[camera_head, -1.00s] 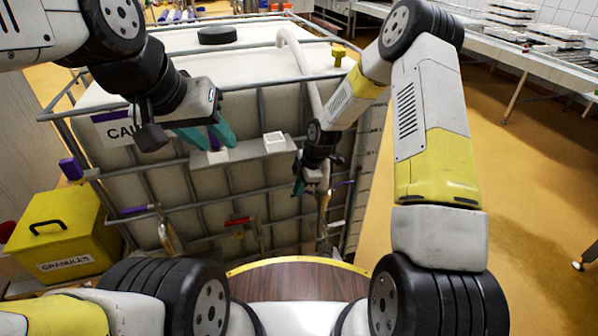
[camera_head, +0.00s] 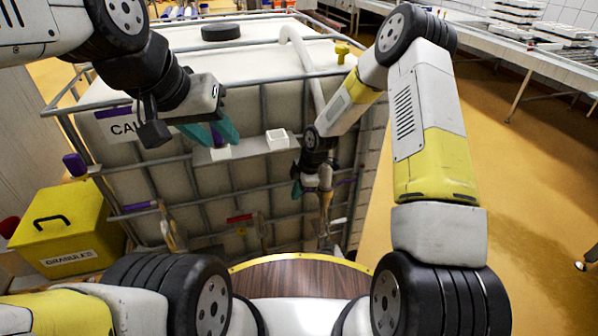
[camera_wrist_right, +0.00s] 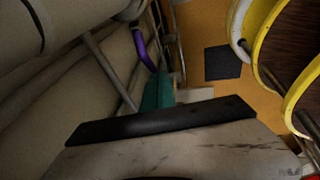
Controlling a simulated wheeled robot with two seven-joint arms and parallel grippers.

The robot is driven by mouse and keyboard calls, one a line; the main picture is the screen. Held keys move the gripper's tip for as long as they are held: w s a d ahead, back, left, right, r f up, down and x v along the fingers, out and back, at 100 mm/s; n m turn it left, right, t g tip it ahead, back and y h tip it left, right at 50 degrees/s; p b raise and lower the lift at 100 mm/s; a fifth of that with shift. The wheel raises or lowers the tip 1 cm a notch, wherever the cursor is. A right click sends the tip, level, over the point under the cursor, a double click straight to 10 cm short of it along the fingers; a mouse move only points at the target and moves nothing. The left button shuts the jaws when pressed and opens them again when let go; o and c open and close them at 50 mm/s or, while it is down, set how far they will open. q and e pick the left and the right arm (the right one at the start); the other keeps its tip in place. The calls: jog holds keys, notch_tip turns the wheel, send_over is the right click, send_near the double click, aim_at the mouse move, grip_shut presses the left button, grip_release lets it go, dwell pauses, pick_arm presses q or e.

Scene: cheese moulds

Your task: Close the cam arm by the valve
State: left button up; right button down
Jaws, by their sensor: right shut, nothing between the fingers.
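A large white caged tank (camera_head: 190,58) stands in front of me. On its front, low down, are a red handle (camera_head: 239,219) and a hanging metal lever (camera_head: 170,236) under a purple grip (camera_head: 139,207). Another metal lever (camera_head: 325,214) hangs at the right, just below my right gripper (camera_head: 297,190). I cannot tell whether they touch. My left gripper (camera_head: 214,135) is open by the upper cage, near a white block.
A ledge (camera_head: 246,149) with small white cups crosses the tank's front. A yellow granules box (camera_head: 66,230) stands at the left. The cage bars crowd both grippers.

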jog(key=x, duration=0.3)
jog(key=d+x, duration=0.1)
jog(key=shift+s+a+f, duration=0.1)
jog(key=shift+s+f, duration=0.2)
jog(key=shift+f, duration=0.15)
dwell(1.3)
